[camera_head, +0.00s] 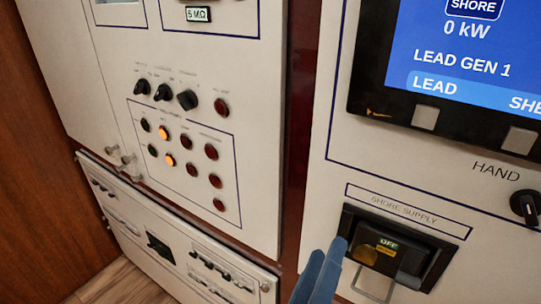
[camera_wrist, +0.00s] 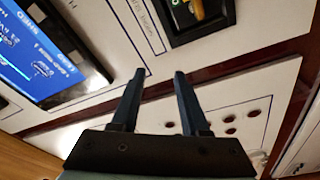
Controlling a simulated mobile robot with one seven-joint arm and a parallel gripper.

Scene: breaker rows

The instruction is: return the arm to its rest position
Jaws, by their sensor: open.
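My gripper (camera_head: 326,250) shows at the bottom of the head view as two blue fingers. They rise in front of the panel, just left of the SHORE SUPPLY breaker (camera_head: 388,246), which is in a black frame and shows a green OFF label. In the wrist view my gripper (camera_wrist: 159,74) has its two dark fingers apart with nothing between them. Part of the breaker (camera_wrist: 198,12), with its yellow piece, is at the top of that view. The fingers look clear of the breaker, but the gap to the panel is hard to judge. The rest of my arm is hidden.
A blue display (camera_head: 460,60) sits above the breaker, and a black HAND knob (camera_head: 526,207) is at the right. The left cabinet carries knobs (camera_head: 187,99), lamps (camera_head: 212,152) and a lower switch panel (camera_head: 160,247). A strip of wooden floor (camera_head: 118,284) shows at the bottom left.

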